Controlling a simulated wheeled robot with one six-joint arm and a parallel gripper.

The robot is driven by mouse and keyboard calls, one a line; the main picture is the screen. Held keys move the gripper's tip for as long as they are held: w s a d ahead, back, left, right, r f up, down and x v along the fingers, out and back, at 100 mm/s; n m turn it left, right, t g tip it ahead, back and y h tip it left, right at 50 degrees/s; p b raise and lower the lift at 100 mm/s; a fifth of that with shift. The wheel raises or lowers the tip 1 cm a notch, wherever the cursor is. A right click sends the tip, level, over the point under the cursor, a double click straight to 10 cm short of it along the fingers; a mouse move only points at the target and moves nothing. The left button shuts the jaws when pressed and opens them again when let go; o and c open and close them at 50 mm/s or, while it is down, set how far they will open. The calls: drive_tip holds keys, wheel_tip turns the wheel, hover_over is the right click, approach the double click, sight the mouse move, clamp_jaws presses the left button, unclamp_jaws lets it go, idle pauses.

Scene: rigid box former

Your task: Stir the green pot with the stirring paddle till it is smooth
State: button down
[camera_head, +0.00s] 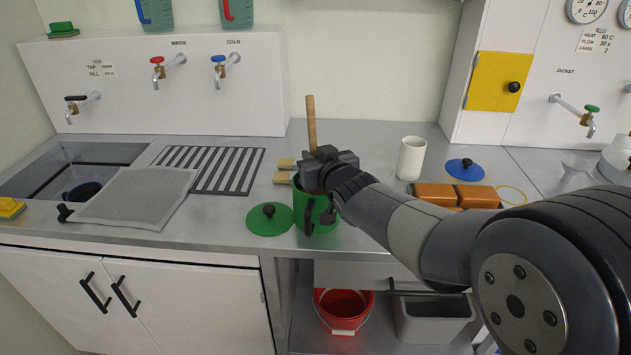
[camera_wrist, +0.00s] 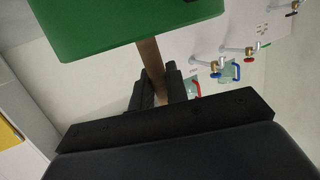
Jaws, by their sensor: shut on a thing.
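The green pot (camera_head: 326,216) stands on the steel counter with its dark handle on the front side. The stirring paddle is a wooden stick; its handle (camera_head: 311,122) rises above my gripper (camera_head: 318,172), leaning slightly. My gripper is over the pot's mouth and shut on the paddle. In the wrist view the paddle (camera_wrist: 150,57) runs between the fingers (camera_wrist: 159,92) and passes behind the green pot wall (camera_wrist: 135,22). The paddle's lower end and the pot's contents are hidden. The green lid (camera_head: 258,222) lies on the counter just left of the pot.
A grey sheet (camera_head: 140,197), a striped drain (camera_head: 208,170) and a sink are left. The counter's front edge is close.

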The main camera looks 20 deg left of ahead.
sight(312, 106)
drive_tip(key=shift+r+p, duration=4.9)
drive_tip(key=shift+r, duration=0.7)
wheel_tip(312, 106, up, 4)
drive_tip(key=p, duration=0.3)
drive_tip(key=shift+p, duration=0.4)
drive_tip(key=shift+f, duration=0.1)
